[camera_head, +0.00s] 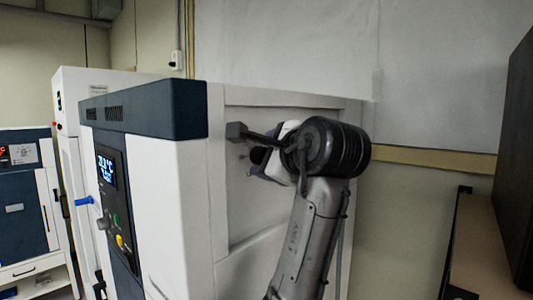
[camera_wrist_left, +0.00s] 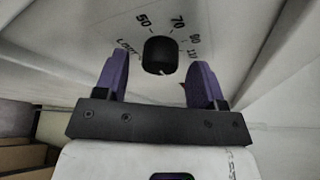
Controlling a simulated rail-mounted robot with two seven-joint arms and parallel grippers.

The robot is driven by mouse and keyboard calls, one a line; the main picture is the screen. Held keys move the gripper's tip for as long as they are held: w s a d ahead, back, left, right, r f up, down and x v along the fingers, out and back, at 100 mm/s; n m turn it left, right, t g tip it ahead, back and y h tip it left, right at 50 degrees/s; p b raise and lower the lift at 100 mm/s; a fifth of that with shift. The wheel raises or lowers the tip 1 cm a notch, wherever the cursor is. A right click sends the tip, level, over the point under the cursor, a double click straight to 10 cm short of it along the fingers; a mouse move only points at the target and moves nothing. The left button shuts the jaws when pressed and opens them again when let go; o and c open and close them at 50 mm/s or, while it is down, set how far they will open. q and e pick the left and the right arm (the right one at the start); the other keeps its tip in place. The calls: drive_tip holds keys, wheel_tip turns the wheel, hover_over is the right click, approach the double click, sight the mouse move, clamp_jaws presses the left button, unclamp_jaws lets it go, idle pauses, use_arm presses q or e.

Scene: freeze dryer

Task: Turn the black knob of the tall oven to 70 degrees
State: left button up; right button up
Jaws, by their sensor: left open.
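The black knob (camera_wrist_left: 160,55) sits on a pale panel in the left wrist view, with printed marks 50, 70, 90 and others around it. A small pale mark shows near its lower edge; where its pointer stands is hard to tell. My left gripper (camera_wrist_left: 158,62) is open, with one purple finger on each side of the knob and a gap visible on both sides. In the head view my left gripper (camera_head: 262,168) is close to the side panel of the tall oven (camera_head: 165,190), and the arm hides much of the knob area. My right gripper is not in view.
White cabinets stand at the left. A bench (camera_head: 485,250) with a large dark box (camera_head: 520,160) is at the right. Bare wall lies behind.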

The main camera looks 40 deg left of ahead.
use_arm(q)
drive_tip(key=shift+w+a+f, duration=0.1)
drive_tip(key=shift+a, duration=0.3)
drive_tip(key=shift+c, duration=0.3)
drive_tip(key=c, duration=0.9)
drive_tip(key=shift+o, duration=0.2)
